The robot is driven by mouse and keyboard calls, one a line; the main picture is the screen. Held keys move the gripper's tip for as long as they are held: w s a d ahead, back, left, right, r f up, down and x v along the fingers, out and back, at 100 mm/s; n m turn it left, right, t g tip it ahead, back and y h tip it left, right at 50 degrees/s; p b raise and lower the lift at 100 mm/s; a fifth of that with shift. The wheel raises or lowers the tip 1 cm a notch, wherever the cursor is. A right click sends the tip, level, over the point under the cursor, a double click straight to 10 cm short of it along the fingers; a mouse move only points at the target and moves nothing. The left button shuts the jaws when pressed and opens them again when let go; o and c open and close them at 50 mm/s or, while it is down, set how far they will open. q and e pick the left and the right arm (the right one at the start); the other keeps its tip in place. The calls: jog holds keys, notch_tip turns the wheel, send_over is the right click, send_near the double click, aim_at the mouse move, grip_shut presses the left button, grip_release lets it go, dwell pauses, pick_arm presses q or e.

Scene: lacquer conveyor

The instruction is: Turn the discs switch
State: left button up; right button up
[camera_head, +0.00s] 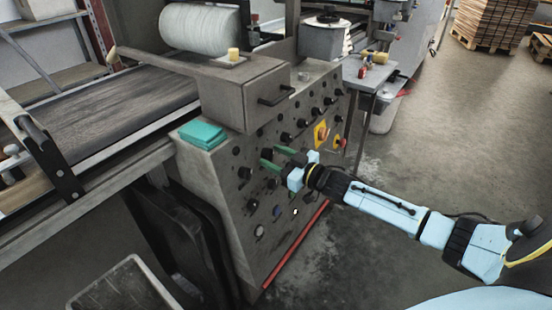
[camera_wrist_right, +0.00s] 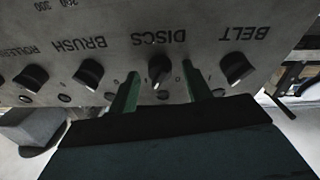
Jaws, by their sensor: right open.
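The discs switch (camera_wrist_right: 159,68) is a black knob under the upside-down label DISCS in the right wrist view. My right gripper (camera_wrist_right: 160,92) is open, with one green finger on each side of the discs switch. The fingers look apart from the knob, and how far their tips are from the panel is hard to tell. In the head view my right gripper (camera_head: 276,158) reaches the sloped control panel (camera_head: 230,190) from the right, and the discs switch cannot be told apart there. My left gripper is not in view.
The belt knob (camera_wrist_right: 236,68) and the brush knob (camera_wrist_right: 89,73) flank the discs switch closely. A yellow-backed red button (camera_head: 321,134) sits right of the gripper. A conveyor belt (camera_head: 110,105) lies at left. The floor at right is free.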

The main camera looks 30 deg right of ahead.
jog(key=c, duration=1)
jog(key=shift+o, duration=0.2)
pick_arm(q)
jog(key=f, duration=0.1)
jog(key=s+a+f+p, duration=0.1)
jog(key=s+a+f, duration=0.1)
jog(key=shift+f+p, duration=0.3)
jog(key=shift+p, duration=0.05)
pick_arm(e)
jog(key=n, duration=0.4)
jog(key=n+g+y, duration=0.1)
jog(key=n, duration=0.4)
jog(key=n+g+y, duration=0.1)
jog(key=n, duration=0.3)
jog(key=shift+w+d+n, duration=0.1)
jog(key=shift+d+n, duration=0.15)
jog(key=shift+n, duration=0.05)
